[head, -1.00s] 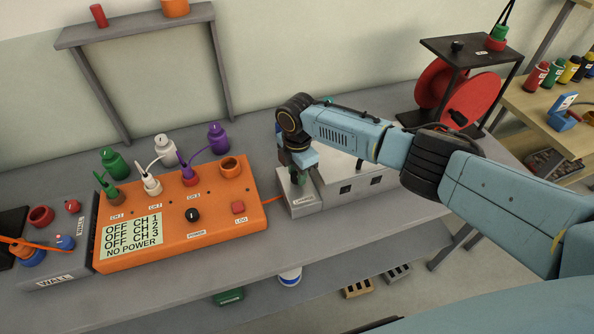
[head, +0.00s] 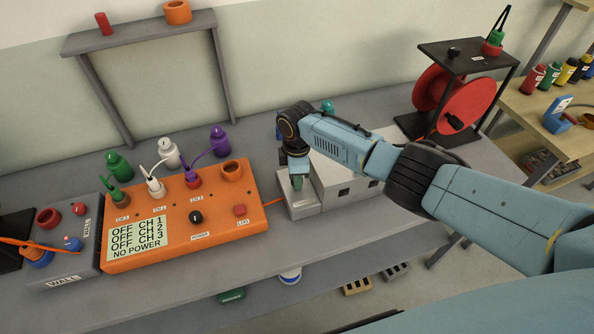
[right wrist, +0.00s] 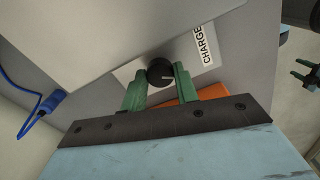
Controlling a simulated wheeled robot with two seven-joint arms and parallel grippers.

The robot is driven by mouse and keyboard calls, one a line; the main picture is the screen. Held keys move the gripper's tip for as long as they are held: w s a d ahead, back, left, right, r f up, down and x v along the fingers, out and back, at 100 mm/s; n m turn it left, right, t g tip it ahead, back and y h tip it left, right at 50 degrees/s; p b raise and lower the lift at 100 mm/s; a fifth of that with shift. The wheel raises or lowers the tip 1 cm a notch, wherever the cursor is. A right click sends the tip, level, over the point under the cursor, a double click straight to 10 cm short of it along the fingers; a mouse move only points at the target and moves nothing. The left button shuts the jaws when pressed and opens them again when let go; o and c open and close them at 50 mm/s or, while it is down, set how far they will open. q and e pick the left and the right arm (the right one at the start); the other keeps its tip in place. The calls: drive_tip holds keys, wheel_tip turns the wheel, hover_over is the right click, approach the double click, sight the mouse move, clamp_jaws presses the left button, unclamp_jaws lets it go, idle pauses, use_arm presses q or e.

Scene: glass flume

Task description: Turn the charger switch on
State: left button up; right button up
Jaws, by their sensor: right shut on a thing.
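The charger is a light grey box (head: 305,205) on the bench, right of the orange unit. Its switch is a black round knob (right wrist: 160,71) with a pale pointer mark, beside a label that begins "CHARGE". My right gripper (head: 298,184) reaches down to the charger's top. In the right wrist view its green fingers stand either side of the knob, shut on it. In the head view the knob is hidden by the gripper. My left gripper (right wrist: 299,71) appears small at the right edge of the right wrist view, its fingers apart, away from the charger.
The orange unit (head: 190,246) reads OFF for its channels and NO POWER; it has a black power knob (head: 195,217). A grey wall box (head: 64,262) stands left of it. A red reel (head: 466,103) is at the back right. The bench front is clear.

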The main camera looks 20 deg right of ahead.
drive_tip(key=m+p, duration=0.2)
drive_tip(key=m, duration=0.4)
drive_tip(key=shift+a+m, duration=0.1)
drive_tip(key=shift+m, duration=0.2)
drive_tip(key=m+p, duration=0.1)
drive_tip(key=m, duration=0.4)
drive_tip(key=shift+p, duration=0.35)
drive_tip(key=shift+m, duration=0.4)
drive_tip(key=o, duration=1)
